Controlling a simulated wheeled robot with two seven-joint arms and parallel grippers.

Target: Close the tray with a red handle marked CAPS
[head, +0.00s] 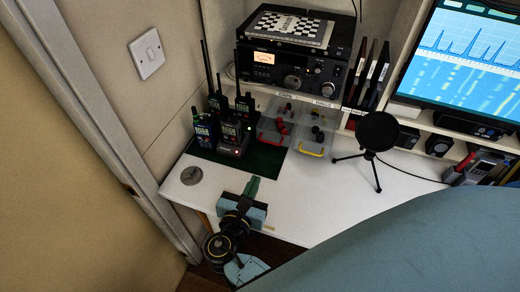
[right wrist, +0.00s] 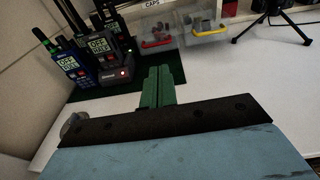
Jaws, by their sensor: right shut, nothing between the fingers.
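The clear tray with the red handle (head: 265,140) sits under the shelf label CAPS (head: 285,94) and sticks out from its cubby over the desk. It holds several small red and dark parts. In the right wrist view the red handle (right wrist: 157,44) faces me near the top middle, with the CAPS label above. My right gripper (head: 254,186) has its green fingers shut and empty, above the desk's front part and short of the tray. Its fingertips also show in the right wrist view (right wrist: 160,70), pointing toward the tray. My left gripper is not in view.
A similar clear tray with a yellow handle (head: 311,153) sticks out just right. Several handheld radios (head: 232,132) stand left on a green mat (head: 262,159). A microphone on a tripod (head: 378,132) stands right. A round grey disc (head: 191,175) lies left. White desk around my gripper is clear.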

